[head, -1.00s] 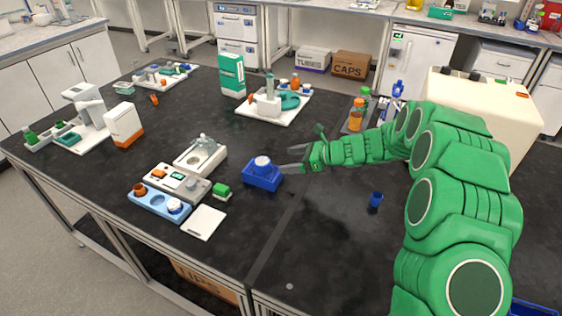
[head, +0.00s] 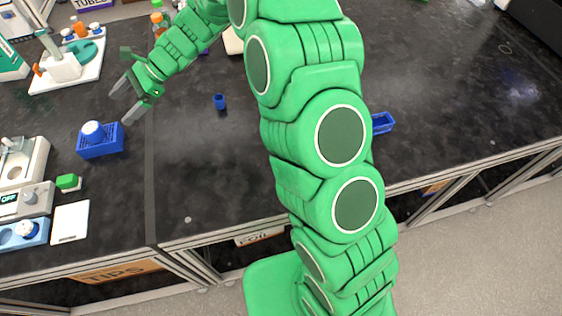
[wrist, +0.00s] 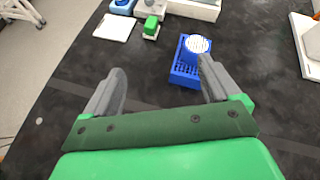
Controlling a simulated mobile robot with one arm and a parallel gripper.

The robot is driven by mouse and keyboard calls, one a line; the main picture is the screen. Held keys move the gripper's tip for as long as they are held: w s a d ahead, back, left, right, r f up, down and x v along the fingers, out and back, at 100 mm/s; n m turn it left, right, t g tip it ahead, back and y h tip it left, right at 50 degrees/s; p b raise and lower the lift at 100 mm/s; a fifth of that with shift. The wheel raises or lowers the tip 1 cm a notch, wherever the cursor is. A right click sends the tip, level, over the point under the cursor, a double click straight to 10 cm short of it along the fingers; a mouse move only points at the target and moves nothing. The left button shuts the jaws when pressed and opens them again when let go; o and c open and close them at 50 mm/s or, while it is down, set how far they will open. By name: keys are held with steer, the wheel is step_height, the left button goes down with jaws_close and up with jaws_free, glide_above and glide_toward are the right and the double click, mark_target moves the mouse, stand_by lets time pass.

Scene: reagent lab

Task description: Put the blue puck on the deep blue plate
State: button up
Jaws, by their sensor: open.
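A small dark blue cylinder (head: 220,101), the only loose puck-like blue piece I see, stands on the black bench right of my gripper. No flat deep blue plate is clear. A deep blue tray (head: 385,121) lies farther right, partly hidden behind my arm. A deep blue perforated block (head: 100,148) with a white-topped round item (head: 93,130) on it stands left of my gripper; both show in the wrist view, block (wrist: 184,72) and white top (wrist: 197,44). My gripper (head: 118,108) is open and empty above the bench, its fingers (wrist: 162,70) pointing towards the block's side.
A green-topped block (head: 68,182), a white pad (head: 70,221) and a light blue holder (head: 22,235) are at the left. A white tray with a stand (head: 66,68) is at the back left. Bare bench lies around the blue cylinder; my arm crosses the middle of the head view.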

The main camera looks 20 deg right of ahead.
steer(key=s+d+r+n+h, duration=0.3)
steer(key=s+d+r+n, duration=0.1)
steer(key=s+d, duration=0.4)
steer(key=s+d+r+n+h, duration=0.2)
steer(key=s+d+r+n, duration=0.15)
steer(key=s+d, duration=0.5)
steer(key=s+d+r+n+t+h, duration=0.1)
steer(key=s+d+n+h, duration=0.4)
steer(key=s+d, duration=1.5)
steer(key=d+r+h, duration=0.1)
steer(key=d+h, duration=0.1)
steer(key=shift+s+d, duration=0.25)
steer(key=shift+d, duration=0.15)
